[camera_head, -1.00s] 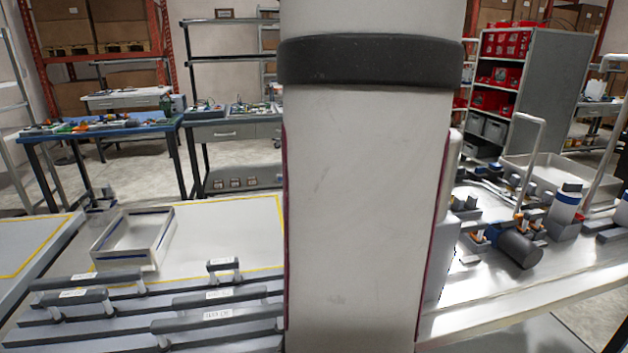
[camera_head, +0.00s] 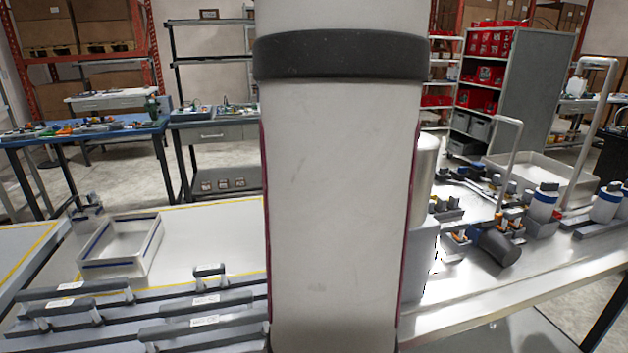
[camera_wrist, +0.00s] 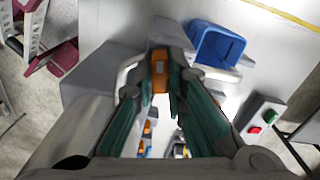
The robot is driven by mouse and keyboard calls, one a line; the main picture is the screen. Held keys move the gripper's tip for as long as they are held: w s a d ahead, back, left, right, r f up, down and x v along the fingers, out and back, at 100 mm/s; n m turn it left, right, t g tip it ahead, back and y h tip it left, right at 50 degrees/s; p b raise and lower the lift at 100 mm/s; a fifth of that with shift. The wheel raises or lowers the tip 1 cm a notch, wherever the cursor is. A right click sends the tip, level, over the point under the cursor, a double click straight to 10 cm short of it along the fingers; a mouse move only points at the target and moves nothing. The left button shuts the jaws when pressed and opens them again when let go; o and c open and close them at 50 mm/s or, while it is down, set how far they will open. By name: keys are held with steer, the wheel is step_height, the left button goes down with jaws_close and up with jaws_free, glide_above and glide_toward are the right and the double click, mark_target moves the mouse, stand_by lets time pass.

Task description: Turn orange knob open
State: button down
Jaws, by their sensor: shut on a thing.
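The orange knob (camera_wrist: 159,82) shows in the wrist view, upper centre, at the far end of my fingers. A small pale patch is on its face. My gripper (camera_wrist: 161,70) is shut on the knob, with one green-padded finger on each side of it. A pale curved handle or pipe runs close to the fingertips on the left. In the head view my own arm fills the middle and hides the gripper and the knob.
A blue bin (camera_wrist: 217,47) stands right of the fingertips. A box with red and green buttons (camera_wrist: 261,117) is at the right. A white tray (camera_head: 121,246) is at left.

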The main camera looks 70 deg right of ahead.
steer(key=n+p, duration=0.3)
steer(key=n, duration=0.1)
steer(key=shift+s+r+n, duration=0.1)
steer(key=shift+r+n, duration=0.05)
steer(key=shift+n, duration=0.15)
steer(key=n+p, duration=0.3)
steer(key=shift+n, duration=0.4)
steer(key=n+p, duration=0.3)
steer(key=n, duration=0.1)
steer(key=shift+n+p, duration=0.85)
steer(key=shift+n, duration=0.55)
steer(key=c, duration=1.6)
jaws_free()
steer(key=shift+f, duration=0.2)
